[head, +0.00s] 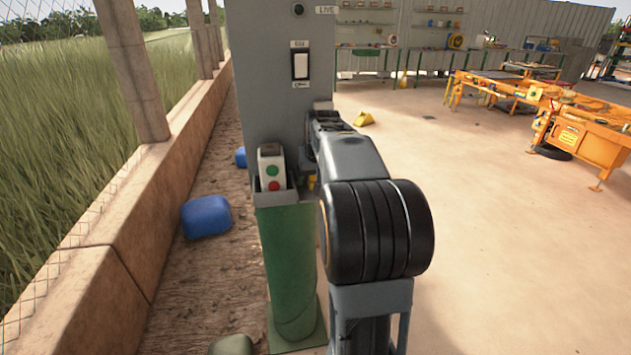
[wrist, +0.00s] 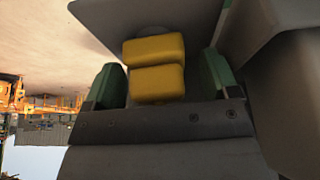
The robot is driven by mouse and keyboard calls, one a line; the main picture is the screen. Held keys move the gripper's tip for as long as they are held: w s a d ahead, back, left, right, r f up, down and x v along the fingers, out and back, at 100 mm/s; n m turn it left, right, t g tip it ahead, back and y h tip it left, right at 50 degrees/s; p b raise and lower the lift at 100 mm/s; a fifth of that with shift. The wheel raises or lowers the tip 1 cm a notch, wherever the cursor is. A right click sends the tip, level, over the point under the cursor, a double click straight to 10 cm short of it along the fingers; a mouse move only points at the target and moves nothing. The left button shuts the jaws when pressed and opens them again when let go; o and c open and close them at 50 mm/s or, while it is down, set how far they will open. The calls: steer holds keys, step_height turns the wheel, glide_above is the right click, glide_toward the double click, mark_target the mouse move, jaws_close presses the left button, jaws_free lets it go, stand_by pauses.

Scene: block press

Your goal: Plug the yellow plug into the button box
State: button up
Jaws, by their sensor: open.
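The button box (head: 271,170) is a pale box with a green and a red button, and it sits on top of a green post (head: 290,265) in the head view. My gripper (wrist: 160,75) is open, with one green finger on each side of the plug and gaps visible. In the head view my arm hides the gripper.
A tall grey cabinet (head: 268,75) with a switch and a LIVE label stands behind the button box. A low wall (head: 150,200) runs along the left. A blue sack (head: 206,216) lies on the ground. Orange machinery (head: 575,130) stands far right, with open floor before it.

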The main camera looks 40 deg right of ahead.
steer(key=c, duration=1)
steer(key=shift+o, duration=0.2)
steer(key=shift+r, duration=0.1)
steer(key=shift+r, duration=0.5)
step_height(320, 180, up, 2)
steer(key=shift+r, duration=0.1)
steer(key=s+d+r+p, duration=0.2)
steer(key=s+d+r, duration=0.7)
steer(key=d, duration=0.1)
steer(key=shift+s+d+r, duration=0.15)
steer(key=shift+d+r, duration=0.1)
steer(key=shift+r, duration=0.05)
steer(key=shift+a, duration=0.1)
